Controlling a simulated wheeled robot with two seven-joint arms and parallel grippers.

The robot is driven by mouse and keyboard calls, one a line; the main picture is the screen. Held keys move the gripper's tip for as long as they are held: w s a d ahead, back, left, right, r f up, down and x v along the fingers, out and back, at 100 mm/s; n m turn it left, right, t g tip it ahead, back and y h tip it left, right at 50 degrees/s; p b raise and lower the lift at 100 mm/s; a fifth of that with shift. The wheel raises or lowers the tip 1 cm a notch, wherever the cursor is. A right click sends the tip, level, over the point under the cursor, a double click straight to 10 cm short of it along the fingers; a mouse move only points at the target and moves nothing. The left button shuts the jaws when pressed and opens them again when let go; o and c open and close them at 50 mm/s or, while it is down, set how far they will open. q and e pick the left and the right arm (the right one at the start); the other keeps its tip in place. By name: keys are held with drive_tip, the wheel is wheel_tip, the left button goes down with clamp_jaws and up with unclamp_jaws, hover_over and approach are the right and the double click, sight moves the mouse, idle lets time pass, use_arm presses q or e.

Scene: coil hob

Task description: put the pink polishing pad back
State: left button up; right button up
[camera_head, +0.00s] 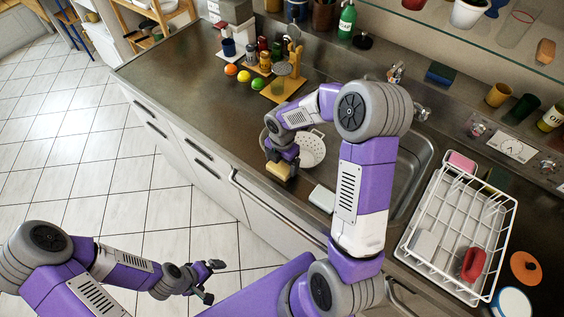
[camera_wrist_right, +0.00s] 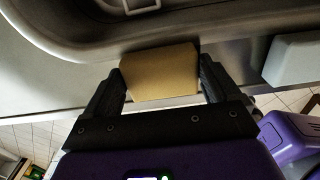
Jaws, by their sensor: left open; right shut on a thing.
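A pink block (camera_head: 461,162), which looks like the pink polishing pad, is at the far end of the white wire dish rack (camera_head: 406,240). My right gripper (camera_head: 284,158) is shut on a yellow-tan block (camera_head: 278,171) over the counter's front edge, left of the sink (camera_head: 412,165). The right wrist view shows the tan block (camera_wrist_right: 160,73) between both fingers (camera_wrist_right: 160,85). My left gripper (camera_head: 211,280) is open and empty over the tiled floor, away from the counter.
A pale block (camera_head: 322,198) lies on the counter's front edge. A pale perforated dish (camera_head: 312,150) is behind my right gripper. Fruit (camera_head: 244,76) and jars stand further left.

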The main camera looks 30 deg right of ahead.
sight(282, 164)
drive_tip(key=o, duration=0.7)
drive_tip(key=shift+f, duration=0.1)
drive_tip(key=shift+o, duration=0.2)
wheel_tip(282, 164, up, 12)
drive_tip(key=p, duration=0.1)
drive_tip(key=shift+p, duration=0.4)
